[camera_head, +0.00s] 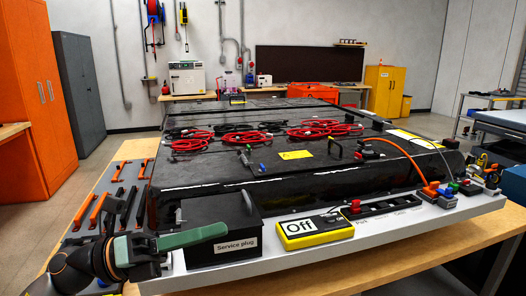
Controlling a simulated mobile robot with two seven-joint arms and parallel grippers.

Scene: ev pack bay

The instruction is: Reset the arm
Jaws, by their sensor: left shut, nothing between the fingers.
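My left gripper (212,233) reaches in from the lower left. Its green fingers are shut and empty, and they point right. They show in front of the black service plug box (212,215), overlapping its front face in the picture; whether they touch it I cannot tell. My right gripper is not in view.
The big black battery pack (330,182) fills the middle, with red cables (325,129) on top. Orange-handled tools (98,208) lie on a grey mat at left.

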